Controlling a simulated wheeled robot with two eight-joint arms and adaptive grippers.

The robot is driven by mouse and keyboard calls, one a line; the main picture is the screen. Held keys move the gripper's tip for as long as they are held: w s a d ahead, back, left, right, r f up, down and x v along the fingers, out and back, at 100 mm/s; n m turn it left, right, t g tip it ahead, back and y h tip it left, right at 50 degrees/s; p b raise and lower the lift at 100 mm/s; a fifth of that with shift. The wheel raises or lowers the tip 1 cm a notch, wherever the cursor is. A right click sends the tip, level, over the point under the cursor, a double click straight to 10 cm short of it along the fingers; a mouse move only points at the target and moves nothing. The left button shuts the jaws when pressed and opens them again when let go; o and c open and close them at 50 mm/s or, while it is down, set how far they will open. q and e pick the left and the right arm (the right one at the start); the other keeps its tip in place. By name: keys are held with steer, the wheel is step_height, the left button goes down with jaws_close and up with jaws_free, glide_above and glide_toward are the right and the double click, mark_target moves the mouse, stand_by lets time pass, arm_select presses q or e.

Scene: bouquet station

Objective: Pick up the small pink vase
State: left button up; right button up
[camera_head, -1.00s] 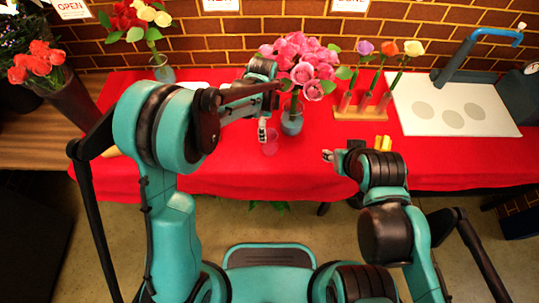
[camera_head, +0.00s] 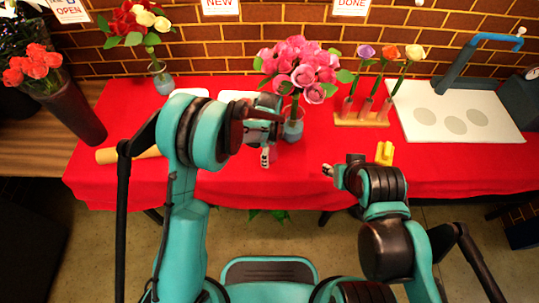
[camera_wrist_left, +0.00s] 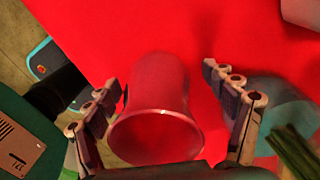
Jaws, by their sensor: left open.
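The small pink vase (camera_wrist_left: 155,105) is a translucent pink cup over the red cloth in the left wrist view. It sits between the two spread fingers of my left gripper (camera_wrist_left: 160,82), with a visible gap to the right finger. In the head view my left gripper (camera_head: 267,147) is low over the front part of the red table and hides the vase. My right gripper (camera_head: 336,168) is near the table's front edge, away from the vase; its opening is unclear.
A blue-grey vase (camera_head: 293,129) with pink roses (camera_head: 300,68) stands just behind my left gripper. A wooden rack (camera_head: 361,119) with single flowers, a yellow block (camera_head: 384,152) and a white board (camera_head: 420,128) lie right. A brown roll (camera_head: 107,155) lies left.

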arm_select(q)
steer(key=shift+s+r, duration=0.15)
steer(key=c, duration=1.9)
